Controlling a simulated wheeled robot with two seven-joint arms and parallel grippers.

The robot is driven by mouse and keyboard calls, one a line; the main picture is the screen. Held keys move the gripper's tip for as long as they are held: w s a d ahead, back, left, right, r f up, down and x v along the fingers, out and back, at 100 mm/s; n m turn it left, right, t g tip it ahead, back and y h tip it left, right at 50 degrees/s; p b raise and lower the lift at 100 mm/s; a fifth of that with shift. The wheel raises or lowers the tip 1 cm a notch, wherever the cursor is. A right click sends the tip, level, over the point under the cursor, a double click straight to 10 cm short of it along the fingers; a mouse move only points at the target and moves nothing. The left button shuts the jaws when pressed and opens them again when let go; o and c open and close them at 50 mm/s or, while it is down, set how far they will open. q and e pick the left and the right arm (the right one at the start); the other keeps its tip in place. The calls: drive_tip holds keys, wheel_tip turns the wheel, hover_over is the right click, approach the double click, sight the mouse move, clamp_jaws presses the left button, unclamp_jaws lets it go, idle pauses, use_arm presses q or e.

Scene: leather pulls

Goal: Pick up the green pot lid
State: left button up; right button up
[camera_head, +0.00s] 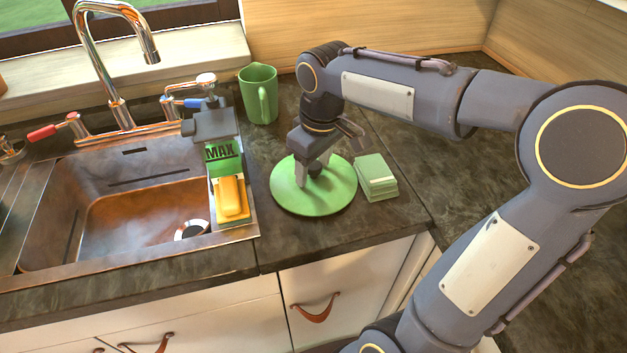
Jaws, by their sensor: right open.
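The green pot lid (325,203) lies flat on the dark countertop, to the right of the sink. It is a round disc with a small dark knob near its middle. My right gripper (309,178) points down over the lid, with its open fingers low around or beside the knob. The fingers partly hide the knob, and I cannot tell whether they touch it. My left gripper is not in view.
A stack of green sponges or cloths (376,178) sits close to the lid's right edge. A green mug (259,94) stands behind. The sink (150,215) with a yellow sponge (231,197) and faucet (122,112) is to the left. The counter's front edge is near the lid.

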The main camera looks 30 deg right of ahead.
drive_tip(key=shift+f, duration=0.2)
drive_tip(key=c, duration=1.1)
drive_tip(key=shift+r, duration=0.1)
